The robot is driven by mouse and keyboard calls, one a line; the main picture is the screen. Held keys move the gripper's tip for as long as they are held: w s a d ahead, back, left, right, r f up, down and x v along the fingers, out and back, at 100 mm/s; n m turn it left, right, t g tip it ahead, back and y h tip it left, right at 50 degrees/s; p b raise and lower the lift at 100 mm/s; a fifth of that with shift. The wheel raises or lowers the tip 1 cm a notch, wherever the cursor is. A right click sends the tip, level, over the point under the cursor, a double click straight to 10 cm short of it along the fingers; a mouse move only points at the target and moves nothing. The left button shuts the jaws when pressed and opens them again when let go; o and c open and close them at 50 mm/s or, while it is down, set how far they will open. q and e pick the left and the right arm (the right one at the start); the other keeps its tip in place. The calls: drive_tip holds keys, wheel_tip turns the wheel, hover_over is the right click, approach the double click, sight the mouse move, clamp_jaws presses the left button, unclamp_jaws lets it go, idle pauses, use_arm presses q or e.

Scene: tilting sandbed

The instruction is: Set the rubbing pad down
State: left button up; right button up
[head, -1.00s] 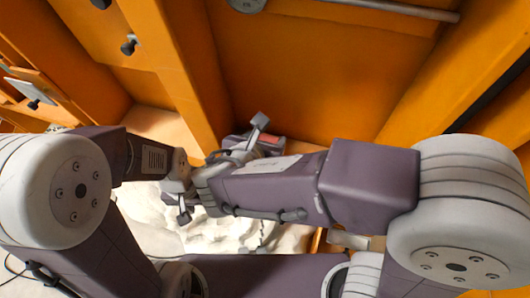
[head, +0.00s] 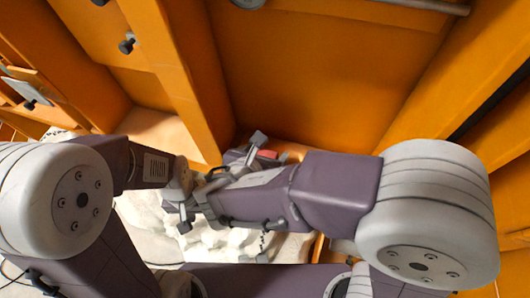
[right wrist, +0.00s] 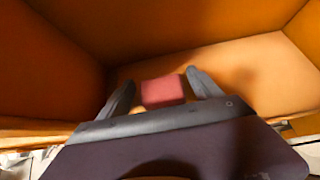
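The rubbing pad is a reddish block (right wrist: 162,91) between the two fingers of my right gripper (right wrist: 161,84) in the right wrist view. In the head view a small red part of the pad (head: 268,154) shows beside the right gripper (head: 252,150), in front of an orange wall. A pale orange ledge or floor lies beyond the pad; whether the pad touches it is unclear. My left gripper (head: 184,213) is low at the left, over the pale sand, partly covered by my right arm. Its opening cannot be made out.
Orange panels (head: 300,80) enclose the area at the back and right. An orange post (head: 185,75) rises left of the right gripper. The pale orange floor (right wrist: 275,75) is bare right of the pad. White sand (head: 215,240) lies below. A grey rod (head: 400,5) runs along the top.

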drive_tip(key=shift+r, duration=0.3)
drive_tip(key=p+v, duration=0.3)
drive_tip(key=v, duration=0.9)
drive_tip(key=shift+f, duration=0.1)
